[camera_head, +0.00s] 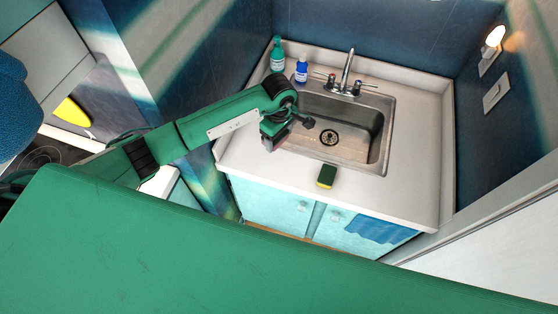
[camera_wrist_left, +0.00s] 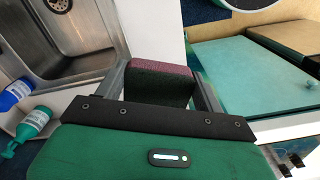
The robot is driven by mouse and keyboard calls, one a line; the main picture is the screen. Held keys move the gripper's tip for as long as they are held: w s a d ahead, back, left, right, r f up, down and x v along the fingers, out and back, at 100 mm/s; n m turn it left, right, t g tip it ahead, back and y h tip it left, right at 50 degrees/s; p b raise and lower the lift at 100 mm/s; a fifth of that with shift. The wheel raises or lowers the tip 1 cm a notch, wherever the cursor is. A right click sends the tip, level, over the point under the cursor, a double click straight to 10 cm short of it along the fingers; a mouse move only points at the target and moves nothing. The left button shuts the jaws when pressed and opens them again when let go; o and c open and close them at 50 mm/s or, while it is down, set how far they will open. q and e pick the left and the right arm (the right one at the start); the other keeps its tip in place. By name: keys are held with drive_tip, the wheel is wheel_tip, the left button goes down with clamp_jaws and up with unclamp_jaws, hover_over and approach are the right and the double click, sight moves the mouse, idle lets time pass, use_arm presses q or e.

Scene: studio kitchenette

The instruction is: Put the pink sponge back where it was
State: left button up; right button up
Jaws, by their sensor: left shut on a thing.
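The pink sponge (camera_wrist_left: 158,86), with a dark green scouring side and a pink edge, is between the two fingers of my left gripper (camera_wrist_left: 160,78) in the left wrist view. The gripper is shut on it. In the head view, my left gripper (camera_head: 274,138) is over the counter just left of the sink basin, and the sponge is mostly hidden there. I cannot tell whether the sponge touches the counter. My right gripper is not in view.
A yellow and green sponge (camera_head: 326,176) lies on the counter (camera_head: 290,174) in front of the sink (camera_head: 347,157). A green bottle (camera_head: 277,58) and a blue bottle (camera_head: 301,71) stand behind the sink's left. A blue towel (camera_head: 384,229) hangs on the cabinet front. The counter right of the sink is clear.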

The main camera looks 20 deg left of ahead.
use_arm(q)
wheel_tip(320, 180, down, 6)
drive_tip(key=b, duration=0.6)
hover_over(279, 168)
wheel_tip(279, 168, down, 7)
drive_tip(key=shift+r, duration=0.2)
wheel_tip(279, 168, down, 4)
drive_tip(key=shift+s+r+b, duration=0.1)
drive_tip(key=shift+r+b, duration=0.05)
drive_tip(key=shift+b, duration=0.85)
drive_tip(key=shift+f, duration=0.35)
drive_tip(key=shift+r, duration=0.1)
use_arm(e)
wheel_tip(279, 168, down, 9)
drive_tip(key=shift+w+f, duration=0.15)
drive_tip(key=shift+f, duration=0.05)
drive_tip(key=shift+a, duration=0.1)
use_arm(q)
drive_tip(key=shift+f+b, duration=0.25)
drive_tip(key=shift+b, duration=0.15)
drive_tip(key=o, duration=0.9)
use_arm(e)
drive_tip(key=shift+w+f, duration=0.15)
